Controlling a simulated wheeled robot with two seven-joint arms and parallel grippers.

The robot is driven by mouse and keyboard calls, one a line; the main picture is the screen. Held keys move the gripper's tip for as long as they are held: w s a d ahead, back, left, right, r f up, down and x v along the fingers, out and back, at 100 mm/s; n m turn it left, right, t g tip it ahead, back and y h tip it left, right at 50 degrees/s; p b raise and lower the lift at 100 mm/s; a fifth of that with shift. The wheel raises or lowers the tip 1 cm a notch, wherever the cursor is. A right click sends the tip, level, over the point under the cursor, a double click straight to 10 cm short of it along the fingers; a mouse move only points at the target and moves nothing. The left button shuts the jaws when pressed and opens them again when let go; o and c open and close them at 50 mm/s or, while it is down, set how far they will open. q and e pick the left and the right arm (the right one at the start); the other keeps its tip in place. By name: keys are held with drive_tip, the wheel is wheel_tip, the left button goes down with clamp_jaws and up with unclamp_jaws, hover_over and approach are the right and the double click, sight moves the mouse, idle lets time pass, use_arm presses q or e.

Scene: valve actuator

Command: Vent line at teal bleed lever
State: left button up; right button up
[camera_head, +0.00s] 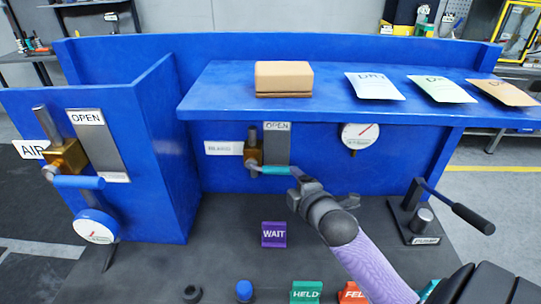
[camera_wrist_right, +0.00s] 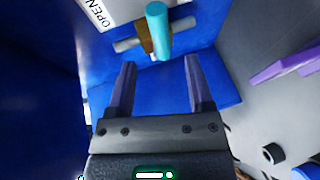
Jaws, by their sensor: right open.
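The teal bleed lever (camera_head: 275,170) sticks out from a brass valve (camera_head: 253,153) on the blue back panel. It lies about level, below a grey plate marked OPEN (camera_head: 277,144). My right gripper (camera_head: 296,176) is at the right end of the lever in the head view. In the right wrist view its two fingers (camera_wrist_right: 160,64) are spread, with nothing between them. The teal lever (camera_wrist_right: 157,28) shows just past the fingertips, lined up with the gap. I cannot tell whether they touch. My left gripper is not in view.
A blue-handled AIR valve (camera_head: 78,182) is at the left. A round gauge (camera_head: 360,136) and a pump handle (camera_head: 473,219) are at the right. The purple WAIT sign (camera_head: 274,234) stands below on the dark table. A brown box (camera_head: 284,78) sits on the shelf above.

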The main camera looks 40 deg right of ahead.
sight(284, 173)
drive_tip(key=b+x, duration=0.1)
drive_tip(key=x, duration=0.3)
drive_tip(key=shift+w+d+f+b, duration=0.1)
drive_tip(key=shift+b, duration=0.3)
drive_tip(key=b+x, duration=0.1)
drive_tip(key=x, duration=0.3)
drive_tip(key=shift+w+f, duration=0.1)
drive_tip(key=shift+w, duration=0.3)
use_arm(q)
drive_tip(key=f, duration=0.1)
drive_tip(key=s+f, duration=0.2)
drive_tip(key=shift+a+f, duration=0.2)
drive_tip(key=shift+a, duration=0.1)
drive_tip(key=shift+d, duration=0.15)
use_arm(e)
clamp_jaws()
